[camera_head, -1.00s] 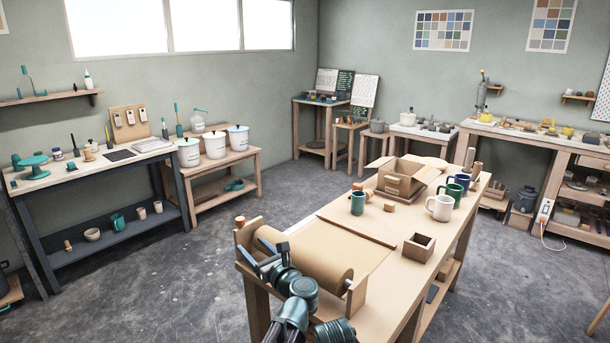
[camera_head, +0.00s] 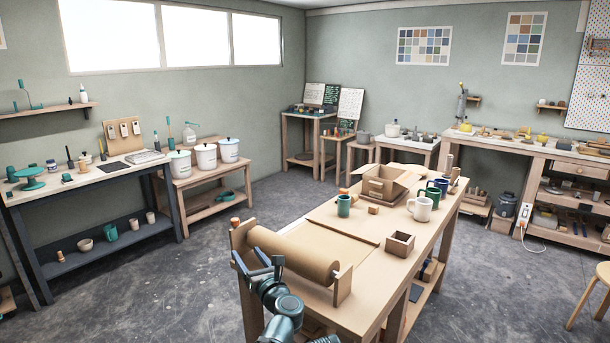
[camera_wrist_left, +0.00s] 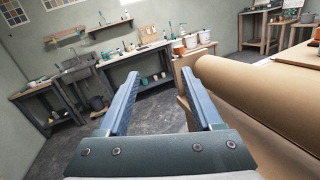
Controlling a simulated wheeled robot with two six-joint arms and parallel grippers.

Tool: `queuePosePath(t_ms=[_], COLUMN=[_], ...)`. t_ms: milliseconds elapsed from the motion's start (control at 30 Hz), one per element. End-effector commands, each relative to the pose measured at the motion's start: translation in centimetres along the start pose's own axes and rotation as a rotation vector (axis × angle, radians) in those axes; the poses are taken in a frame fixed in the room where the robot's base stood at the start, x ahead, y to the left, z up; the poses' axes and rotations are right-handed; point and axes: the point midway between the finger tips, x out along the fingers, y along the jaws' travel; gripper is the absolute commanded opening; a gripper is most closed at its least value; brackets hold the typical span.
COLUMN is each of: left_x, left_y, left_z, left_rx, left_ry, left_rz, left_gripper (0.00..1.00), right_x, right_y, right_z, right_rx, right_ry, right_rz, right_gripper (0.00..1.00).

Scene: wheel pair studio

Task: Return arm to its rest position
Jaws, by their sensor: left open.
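My left gripper (camera_head: 258,262) is low in the middle of the head view, at the near left end of the wooden worktable. It is open and empty. In the left wrist view its two blue fingers (camera_wrist_left: 155,100) stand apart with nothing between them. A large brown paper roll (camera_head: 292,256) lies in a wooden holder just beyond and to the right of the gripper; it also fills the right side of the left wrist view (camera_wrist_left: 265,95). I cannot tell the exact gap between them. My right gripper is not in view.
The worktable also bears a cardboard box (camera_head: 383,184), a small wooden box (camera_head: 400,243), a white mug (camera_head: 421,209) and a teal cup (camera_head: 344,205). A dark-framed bench (camera_head: 105,238) stands left by the wall. Open floor (camera_head: 170,290) lies between bench and table.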

Motion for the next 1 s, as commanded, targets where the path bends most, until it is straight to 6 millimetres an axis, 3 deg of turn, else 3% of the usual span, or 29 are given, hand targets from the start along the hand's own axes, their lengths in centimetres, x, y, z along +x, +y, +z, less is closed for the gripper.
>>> queuePosePath(t_ms=[367,567,667,767,867,1000], left_x=[-0.7,-3.4,-5.8,-8.3,-10.8,-14.0], left_y=[-4.3,-8.2,-9.7,-10.0,-8.6,-4.6], left_z=[2.4,1.3,-1.4,-5.3,-9.9,-16.0], left_rx=[0.404,0.869,1.168,1.464,1.743,2.056], left_ry=[-0.193,-0.387,-0.5,-0.605,-0.697,-0.797], left_rz=[-0.279,-0.549,-0.721,-0.905,-1.106,-1.412], left_gripper=[0.67,0.67,0.67,0.67,0.67,0.67], right_x=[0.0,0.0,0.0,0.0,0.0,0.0], right_y=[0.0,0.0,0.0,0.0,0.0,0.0], right_z=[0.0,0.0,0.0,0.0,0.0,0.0], right_rx=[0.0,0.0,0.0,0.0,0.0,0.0], right_ry=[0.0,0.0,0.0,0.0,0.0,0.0], right_rz=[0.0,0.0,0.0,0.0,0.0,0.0], right_gripper=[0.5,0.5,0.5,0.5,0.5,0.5])
